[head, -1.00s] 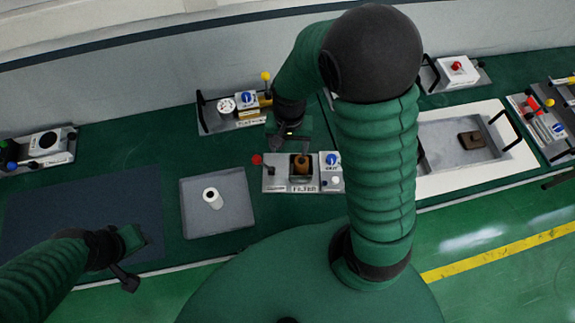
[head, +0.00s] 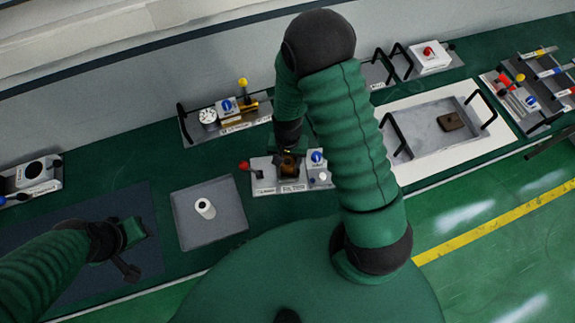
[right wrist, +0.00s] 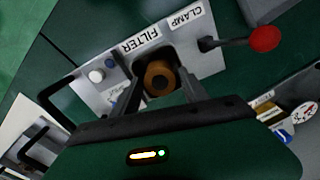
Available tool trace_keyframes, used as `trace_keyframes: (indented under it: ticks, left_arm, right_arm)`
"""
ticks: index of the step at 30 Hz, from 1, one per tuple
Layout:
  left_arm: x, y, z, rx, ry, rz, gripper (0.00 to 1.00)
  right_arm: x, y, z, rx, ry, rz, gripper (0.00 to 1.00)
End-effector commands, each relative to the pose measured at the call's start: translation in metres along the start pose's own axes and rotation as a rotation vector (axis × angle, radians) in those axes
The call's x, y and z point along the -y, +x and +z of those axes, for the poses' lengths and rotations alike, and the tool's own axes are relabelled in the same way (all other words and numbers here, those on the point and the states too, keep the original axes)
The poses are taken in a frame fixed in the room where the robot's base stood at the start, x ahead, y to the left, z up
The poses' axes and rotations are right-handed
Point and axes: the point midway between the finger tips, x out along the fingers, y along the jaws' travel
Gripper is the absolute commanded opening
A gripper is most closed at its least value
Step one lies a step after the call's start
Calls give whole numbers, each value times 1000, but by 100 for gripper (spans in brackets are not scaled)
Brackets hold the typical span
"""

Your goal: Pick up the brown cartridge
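The brown cartridge (right wrist: 159,77) sits in the dark square recess of the filter unit (head: 265,182), with its ring-shaped top showing in the right wrist view. In the head view the cartridge (head: 288,168) is partly hidden by my right gripper (head: 288,152), which hangs over it. In the right wrist view the right gripper (right wrist: 160,90) has its two fingers apart, one on each side of the cartridge; I cannot tell whether they touch it. My left gripper (head: 140,250) is over the dark mat at the left, away from the cartridge; its finger opening is unclear.
The filter unit has a red-knobbed clamp lever (right wrist: 264,39) close to the right gripper. A white cylinder (head: 205,208) stands on a grey tray (head: 228,190). A gauge panel (head: 190,125) lies behind. A brown block (head: 450,121) lies in the metal basin (head: 425,153) at the right.

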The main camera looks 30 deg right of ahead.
Motion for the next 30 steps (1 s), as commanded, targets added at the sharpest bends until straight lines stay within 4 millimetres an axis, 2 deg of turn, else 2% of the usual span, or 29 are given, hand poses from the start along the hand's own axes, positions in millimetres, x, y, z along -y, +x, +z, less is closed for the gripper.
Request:
trace_keyframes:
  ticks: [1,11,24,30]
  left_arm:
    - [0,0,0,0,0,0,36]
    - [0,0,0,0,0,0,36]
    - [0,1,0,0,0,0,36]
    - [0,7,2,0,0,0,36]
  right_arm:
    - [0,0,0,0,0,0,44]
    - [1,0,-1,0,0,0,1]
    - [0,-2,-1,-1,0,0,0]
    - [1,-25,-2,-5,0,-3,0]
